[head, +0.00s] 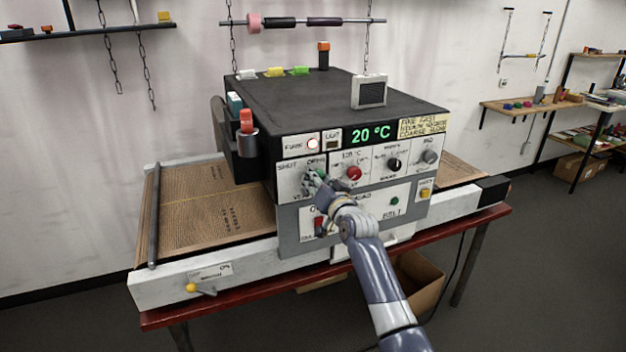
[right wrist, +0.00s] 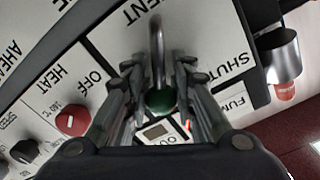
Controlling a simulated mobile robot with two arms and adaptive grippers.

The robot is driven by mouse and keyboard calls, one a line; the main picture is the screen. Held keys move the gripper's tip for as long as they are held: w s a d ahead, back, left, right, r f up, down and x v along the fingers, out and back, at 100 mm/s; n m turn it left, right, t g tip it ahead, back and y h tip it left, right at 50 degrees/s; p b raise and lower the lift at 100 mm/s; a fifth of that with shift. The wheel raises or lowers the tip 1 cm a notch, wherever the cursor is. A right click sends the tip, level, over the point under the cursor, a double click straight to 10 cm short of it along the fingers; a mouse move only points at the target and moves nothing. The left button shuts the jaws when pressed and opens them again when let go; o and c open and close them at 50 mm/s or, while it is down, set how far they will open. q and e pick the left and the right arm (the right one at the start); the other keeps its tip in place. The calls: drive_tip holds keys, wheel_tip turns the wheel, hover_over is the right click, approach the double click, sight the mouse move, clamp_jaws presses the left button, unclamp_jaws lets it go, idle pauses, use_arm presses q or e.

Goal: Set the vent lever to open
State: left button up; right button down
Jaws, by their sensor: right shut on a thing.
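The vent lever shows in the right wrist view as a curved grey metal rod with a green knob (right wrist: 160,101) at its end. My right gripper (right wrist: 158,110) has its fingers on both sides of the knob and is shut on it. The SHUT label shows to the right of the lever in this view; the OPEN label is hidden behind a finger. In the head view my right gripper (head: 316,184) is at the vent panel (head: 288,187) at the left of the machine's front, covering most of the lever. My left gripper is not in view.
The red heat dial (head: 354,174) and black speed dial (head: 393,164) sit close to the right of my gripper. A red-topped grey cylinder (head: 247,145) sticks out at the machine's left corner. A red switch (head: 320,226) is below. The conveyor (head: 225,197) runs left.

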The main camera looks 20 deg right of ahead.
drive_tip(key=shift+f, duration=0.5)
drive_tip(key=c, duration=1.3)
unclamp_jaws()
drive_tip(key=shift+s+r, duration=0.1)
drive_tip(key=shift+c, duration=0.2)
drive_tip(key=shift+d+r, duration=0.1)
drive_tip(key=shift+r, duration=0.15)
drive_tip(key=shift+s, duration=0.15)
drive_tip(key=s, duration=1.1)
drive_tip(key=shift+s+d, duration=0.15)
drive_tip(key=shift+s, duration=0.25)
drive_tip(key=shift+r, duration=0.1)
